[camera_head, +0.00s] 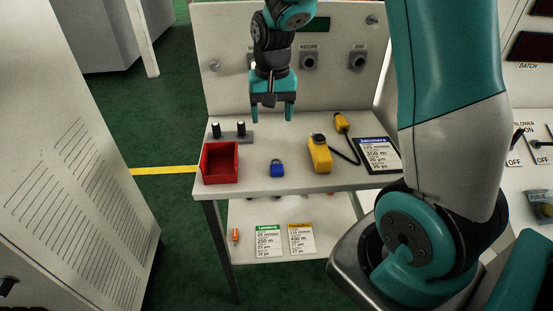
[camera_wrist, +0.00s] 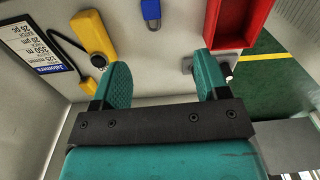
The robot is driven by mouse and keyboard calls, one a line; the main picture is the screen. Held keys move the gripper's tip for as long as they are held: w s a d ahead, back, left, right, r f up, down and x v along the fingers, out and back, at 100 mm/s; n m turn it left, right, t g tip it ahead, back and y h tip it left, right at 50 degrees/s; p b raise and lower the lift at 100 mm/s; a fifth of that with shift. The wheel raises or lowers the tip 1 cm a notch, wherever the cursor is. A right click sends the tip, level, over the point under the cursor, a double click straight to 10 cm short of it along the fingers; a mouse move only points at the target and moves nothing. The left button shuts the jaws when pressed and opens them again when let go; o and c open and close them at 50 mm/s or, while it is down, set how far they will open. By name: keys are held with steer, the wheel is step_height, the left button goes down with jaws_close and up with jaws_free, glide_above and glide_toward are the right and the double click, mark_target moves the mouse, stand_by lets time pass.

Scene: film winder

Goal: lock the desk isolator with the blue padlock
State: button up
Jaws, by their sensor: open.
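The blue padlock (camera_head: 277,168) lies on the white desk between the red bin and a yellow device. It also shows at the top edge of the wrist view (camera_wrist: 151,12), partly cut off. My gripper (camera_head: 272,113) is open and empty, fingers pointing down, above the back of the desk behind the padlock. In the wrist view its two teal fingers (camera_wrist: 162,78) are spread wide with nothing between them. I cannot tell which fitting is the desk isolator; knobs (camera_head: 309,61) labelled RECIPE and JOG sit on the back panel, and another is partly hidden by my arm.
A red bin (camera_head: 220,179) stands at the desk's left, before a small grey block (camera_head: 232,138) with two black-topped pegs. The lower shelf (camera_head: 275,225) holds cards.

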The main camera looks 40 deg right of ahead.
step_height(320, 180, down, 2)
steer(key=d+m, duration=0.1)
steer(key=d, duration=0.1)
steer(key=p, duration=0.2)
glide_above(277, 168)
step_height(277, 168, down, 10)
steer(key=shift+w+r, duration=0.1)
steer(key=shift+w, duration=0.05)
steer(key=shift+f+p, duration=0.95)
steer(key=shift+f, duration=2.15)
steer(key=shift+c, duration=0.2)
steer(key=c, duration=1)
